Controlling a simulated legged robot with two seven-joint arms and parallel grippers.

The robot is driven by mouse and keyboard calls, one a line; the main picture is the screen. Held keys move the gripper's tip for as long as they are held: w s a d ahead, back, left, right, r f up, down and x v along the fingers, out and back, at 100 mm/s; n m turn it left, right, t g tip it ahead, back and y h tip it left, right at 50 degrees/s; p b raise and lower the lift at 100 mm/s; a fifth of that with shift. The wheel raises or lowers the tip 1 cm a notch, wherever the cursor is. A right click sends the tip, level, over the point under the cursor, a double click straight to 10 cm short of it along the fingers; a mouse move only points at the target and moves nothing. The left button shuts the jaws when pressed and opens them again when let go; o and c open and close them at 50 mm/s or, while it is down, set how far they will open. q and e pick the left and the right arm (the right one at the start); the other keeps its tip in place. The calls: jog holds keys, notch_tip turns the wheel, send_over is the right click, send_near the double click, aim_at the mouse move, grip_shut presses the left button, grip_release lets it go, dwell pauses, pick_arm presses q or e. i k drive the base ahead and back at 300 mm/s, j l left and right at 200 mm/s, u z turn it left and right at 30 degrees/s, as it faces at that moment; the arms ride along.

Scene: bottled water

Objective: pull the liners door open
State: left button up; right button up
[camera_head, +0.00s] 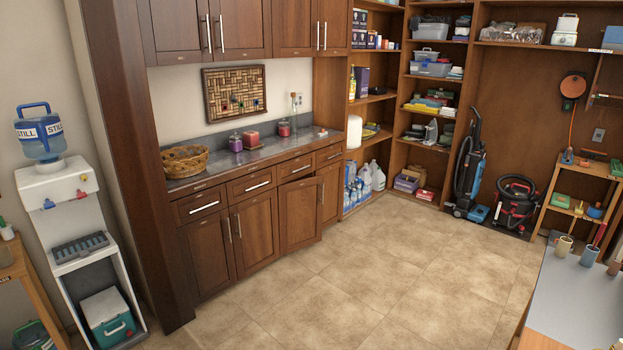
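A dark wood base cabinet (222,191) runs along the back wall with several lower doors under a row of drawers. The lower left door (206,258) and the door beside it (256,235) look closed, with vertical handles at their meeting edges. The third lower door (300,214) stands slightly ajar, its face angled out from the cabinet front. The narrow rightmost lower door (330,190) is partly hidden by it. Small labels are too small to read, so I cannot tell which door is marked liners. Neither of my grippers is in view.
A water dispenser (62,200) with a blue bottle stands at the left, beside a thick wood post (135,170). Tiled floor (340,285) in front of the cabinet is clear. A grey-topped table (575,305) is at the lower right. A vacuum (468,175) stands at the back.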

aim_at(300, 202)
jog(key=i+u, duration=0.1)
jog(key=i, duration=3.15)
jog(key=i+u, duration=0.1)
jog(key=i, duration=0.6)
jog(key=i+l+u, duration=0.1)
jog(key=i, duration=0.6)
jog(key=i+l+u, duration=0.15)
jog(key=i, duration=0.55)
